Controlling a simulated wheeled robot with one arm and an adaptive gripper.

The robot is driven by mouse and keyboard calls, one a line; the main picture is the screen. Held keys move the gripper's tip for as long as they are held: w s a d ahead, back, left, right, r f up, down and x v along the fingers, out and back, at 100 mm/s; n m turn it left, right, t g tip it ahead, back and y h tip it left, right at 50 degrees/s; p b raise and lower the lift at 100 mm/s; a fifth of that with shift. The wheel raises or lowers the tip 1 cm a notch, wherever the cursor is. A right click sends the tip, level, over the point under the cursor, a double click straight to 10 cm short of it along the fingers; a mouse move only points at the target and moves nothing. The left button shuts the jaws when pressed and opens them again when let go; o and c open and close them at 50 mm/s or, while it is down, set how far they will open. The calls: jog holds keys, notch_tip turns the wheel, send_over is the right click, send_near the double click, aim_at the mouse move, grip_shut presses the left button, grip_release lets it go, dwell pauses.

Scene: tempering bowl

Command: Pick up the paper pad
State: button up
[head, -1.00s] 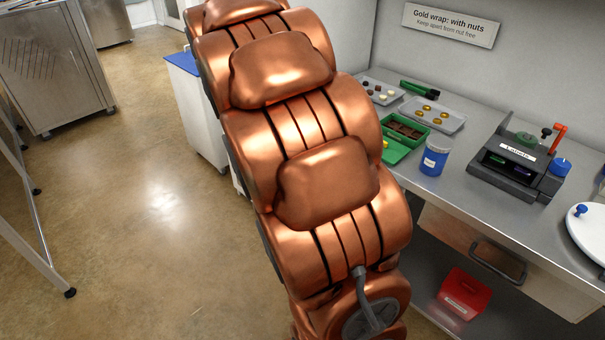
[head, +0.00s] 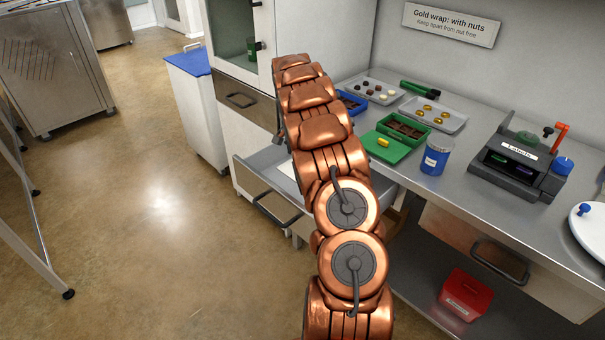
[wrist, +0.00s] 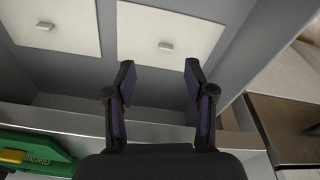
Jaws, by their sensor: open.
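Two flat white rectangles lie on a grey surface in the wrist view, one at the middle (wrist: 170,35) and one at the upper left (wrist: 50,22). Each bears a small grey block. They look like paper pads, but I cannot tell which is the pad meant. The head view shows a pale sheet (head: 288,168) in an open drawer (head: 262,160), partly hidden by my arm. My gripper (wrist: 160,72) is open and empty, its fingers apart over the near part of the middle rectangle; the height between them is unclear. My arm hides it in the head view.
The steel counter (head: 455,178) carries a green tray (head: 403,128), a green lid (head: 384,148), a blue jar (head: 435,157) and a label machine (head: 515,163). A red box (head: 465,293) sits on the lower shelf. Open floor (head: 170,240) lies left.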

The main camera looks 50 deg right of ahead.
jog(key=shift+m, duration=0.3)
jog(key=shift+w+d+f+p, duration=0.25)
jog(key=shift+d+f+p, duration=0.25)
jog(key=shift+f, duration=1.1)
jog(key=shift+w+d+f+p, duration=0.3)
jog(key=shift+d+f, duration=0.25)
jog(key=shift+f, duration=1.1)
jog(key=shift+w+d+f+p, duration=0.2)
jog(key=shift+d+f+p, duration=0.3)
jog(key=shift+f, duration=1.1)
jog(key=shift+c, duration=0.2)
jog(key=c, duration=0.8)
